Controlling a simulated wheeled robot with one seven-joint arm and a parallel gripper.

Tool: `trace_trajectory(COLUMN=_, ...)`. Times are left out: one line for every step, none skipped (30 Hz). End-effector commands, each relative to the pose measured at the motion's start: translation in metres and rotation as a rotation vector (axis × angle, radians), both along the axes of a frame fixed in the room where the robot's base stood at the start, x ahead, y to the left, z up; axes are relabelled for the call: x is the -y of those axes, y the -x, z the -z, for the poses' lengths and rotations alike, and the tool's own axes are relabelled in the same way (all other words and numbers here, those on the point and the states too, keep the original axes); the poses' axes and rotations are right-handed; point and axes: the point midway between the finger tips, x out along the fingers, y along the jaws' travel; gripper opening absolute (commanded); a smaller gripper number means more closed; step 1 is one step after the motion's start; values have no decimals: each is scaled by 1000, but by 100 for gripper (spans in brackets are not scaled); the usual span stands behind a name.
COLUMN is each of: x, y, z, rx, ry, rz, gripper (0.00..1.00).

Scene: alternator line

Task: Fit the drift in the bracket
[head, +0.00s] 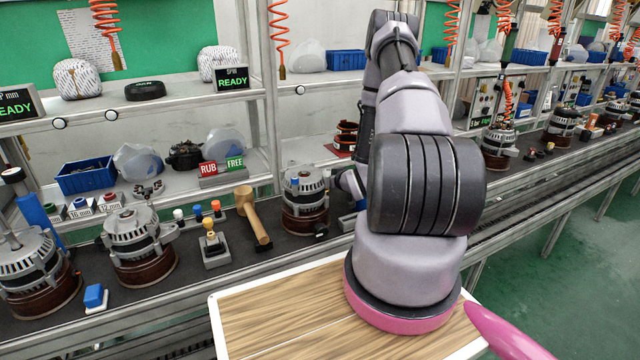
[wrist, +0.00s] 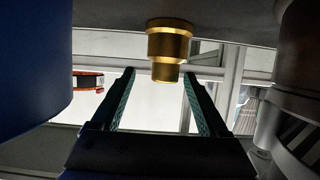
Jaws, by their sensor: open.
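A stepped brass piece (wrist: 168,45), which looks like the drift, shows at the top middle of the wrist view against a dark surface. My gripper (wrist: 158,73) is open, its two fingers pointing toward this piece, one on each side in the picture. I cannot tell whether they touch it. In the head view my arm hides the fingers and the brass piece. The nearest alternator (head: 305,200), with a silver slotted end bracket (head: 302,180), stands just left of my wrist. A metal housing (wrist: 296,115) also fills the right edge of the wrist view.
A large blue shape (wrist: 30,60) is close on the left in the wrist view. A wooden mallet (head: 252,215), a small stand with a yellow knob (head: 211,240) and another alternator (head: 138,245) lie along the bench. My gripper is between bench and shelf.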

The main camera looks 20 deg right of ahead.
Motion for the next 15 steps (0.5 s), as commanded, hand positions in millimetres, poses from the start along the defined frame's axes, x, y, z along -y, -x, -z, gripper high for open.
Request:
trace_trajectory(x=-1, y=-4, z=2, rx=0, ry=1, rz=-1, gripper=78)
trace_trajectory(x=-1, y=-6, z=3, rx=-1, ry=0, rz=-1, gripper=78)
trace_trajectory(x=-1, y=-8, z=4, rx=-1, ry=0, rz=-1, gripper=78)
trace_trajectory(x=-1, y=-10, z=4, rx=-1, ry=0, rz=-1, gripper=78)
trace_trajectory(x=-2, y=-12, z=5, rx=-1, ry=0, rz=-1, gripper=78)
trace_trajectory(x=-4, y=-16, z=6, rx=-1, ry=1, rz=-1, gripper=78)
trace_trajectory(x=-5, y=-20, z=8, rx=0, ry=0, rz=-2, gripper=78)
trace_trajectory(x=-7, y=-25, z=9, rx=1, ry=1, rz=-4, gripper=78)
trace_trajectory(x=-8, y=-31, z=11, rx=0, ry=1, rz=-3, gripper=78)
trace_trajectory(x=-9, y=-35, z=13, rx=0, ry=2, rz=-3, gripper=78)
trace_trajectory(x=-11, y=-39, z=14, rx=0, ry=2, rz=-4, gripper=78)
trace_trajectory(x=-9, y=-44, z=17, rx=0, ry=1, rz=-2, gripper=78)
trace_trajectory(x=-9, y=-47, z=18, rx=-1, ry=2, rz=-1, gripper=78)
trace_trajectory(x=-9, y=-50, z=19, rx=-1, ry=1, rz=0, gripper=78)
trace_trajectory(x=-9, y=-54, z=20, rx=0, ry=1, rz=0, gripper=78)
